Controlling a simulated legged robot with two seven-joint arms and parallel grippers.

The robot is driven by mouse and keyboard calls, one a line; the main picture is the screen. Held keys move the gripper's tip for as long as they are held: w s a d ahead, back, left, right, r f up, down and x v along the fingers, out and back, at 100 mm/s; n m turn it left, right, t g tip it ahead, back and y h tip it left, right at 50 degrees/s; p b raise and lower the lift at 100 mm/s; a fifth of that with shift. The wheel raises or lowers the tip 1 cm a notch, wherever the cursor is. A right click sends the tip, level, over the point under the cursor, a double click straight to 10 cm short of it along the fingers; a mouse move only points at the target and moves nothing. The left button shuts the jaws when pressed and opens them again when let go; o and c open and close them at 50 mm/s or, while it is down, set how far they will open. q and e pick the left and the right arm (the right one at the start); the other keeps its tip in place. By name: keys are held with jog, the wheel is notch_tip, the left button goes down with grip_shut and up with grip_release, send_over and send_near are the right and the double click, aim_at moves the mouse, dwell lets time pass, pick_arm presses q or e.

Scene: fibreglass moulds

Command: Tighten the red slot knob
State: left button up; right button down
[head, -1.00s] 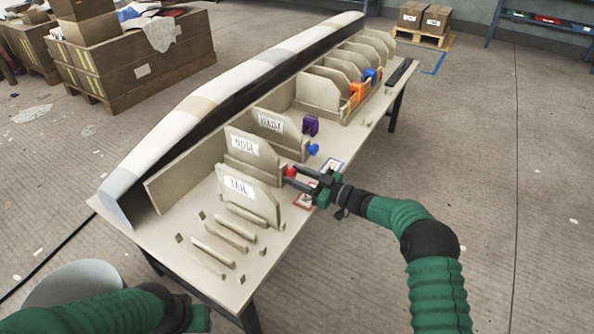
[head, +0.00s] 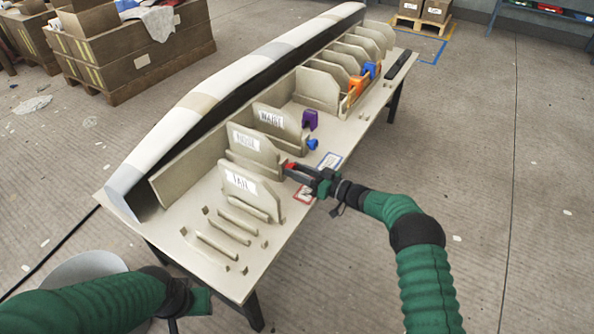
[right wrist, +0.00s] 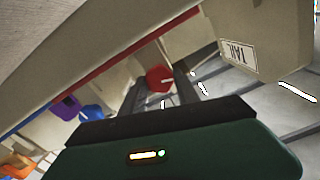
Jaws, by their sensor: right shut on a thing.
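The red slot knob (head: 289,166) sits at the front end of the slot with the NOSE-labelled board (head: 252,150). My right gripper (head: 292,169) is shut on it. In the right wrist view, the red knob (right wrist: 159,78) shows between the two dark fingers (right wrist: 160,88), with its far side hidden. The TAIL-labelled board (head: 248,192) stands just nearer. My left gripper (head: 185,305) is low at the left, beside the table, away from the knob; its fingers are not clear.
A blue knob (head: 312,144) and a purple piece (head: 310,120) are close behind the red knob. A long pale mould (head: 205,93) runs along the far side. Empty low slots fill the near end.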

jog(key=shift+w+r, duration=0.1)
jog(key=shift+r, duration=0.05)
jog(key=c, duration=0.9)
grip_release()
jog(key=shift+s+d+p, duration=0.25)
jog(key=shift+d+p, duration=0.1)
jog(key=p+v, duration=0.5)
jog(key=v, duration=1.1)
jog(key=shift+p, duration=0.3)
